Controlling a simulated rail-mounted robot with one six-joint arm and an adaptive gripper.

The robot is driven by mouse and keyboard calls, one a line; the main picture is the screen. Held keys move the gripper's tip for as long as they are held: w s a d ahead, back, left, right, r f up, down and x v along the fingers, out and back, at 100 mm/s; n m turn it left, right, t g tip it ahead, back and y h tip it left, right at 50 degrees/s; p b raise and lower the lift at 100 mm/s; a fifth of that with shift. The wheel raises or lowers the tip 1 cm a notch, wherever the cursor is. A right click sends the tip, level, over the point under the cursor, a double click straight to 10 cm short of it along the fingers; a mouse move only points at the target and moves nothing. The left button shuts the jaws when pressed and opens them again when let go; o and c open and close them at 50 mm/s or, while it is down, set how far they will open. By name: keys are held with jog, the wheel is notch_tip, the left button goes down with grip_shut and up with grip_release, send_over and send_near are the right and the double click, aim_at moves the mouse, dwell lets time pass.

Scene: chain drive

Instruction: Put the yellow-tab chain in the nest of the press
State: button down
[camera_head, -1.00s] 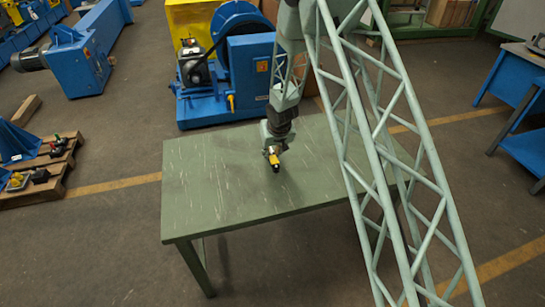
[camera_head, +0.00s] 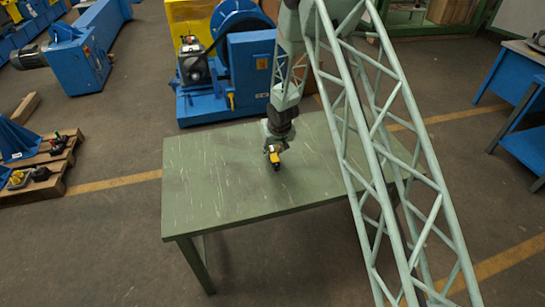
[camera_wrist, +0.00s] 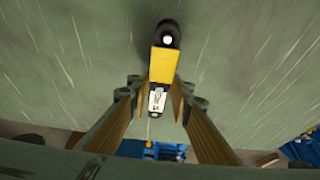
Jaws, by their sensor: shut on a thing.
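My gripper (camera_head: 275,152) is over the middle of the green table, pointing down. In the wrist view my gripper (camera_wrist: 158,92) is shut on a yellow-and-black piece (camera_wrist: 163,66). The piece has a yellow body, a round black end with a white spot, and a pale printed label between my fingers. In the head view the same piece (camera_head: 275,158) shows small below the wrist. I cannot make out chain links on it. I cannot tell from these views whether it touches the table. I recognise no press nest on the table.
The green table (camera_head: 215,190) is scratched and otherwise bare where visible. A blue machine with a wheel (camera_head: 248,75) stands behind it. A wooden pallet (camera_head: 40,188) with small parts lies on the floor at left. A blue bench (camera_head: 505,85) stands at right.

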jog(key=shift+f+b, duration=0.35)
jog(key=shift+f, duration=0.85)
jog(key=shift+f, duration=0.15)
jog(key=c, duration=2.4)
grip_release()
jog(key=shift+o, duration=0.2)
jog(key=shift+v, duration=1.25)
jog(key=shift+p+v, duration=1.3)
jog(key=shift+v, duration=3.55)
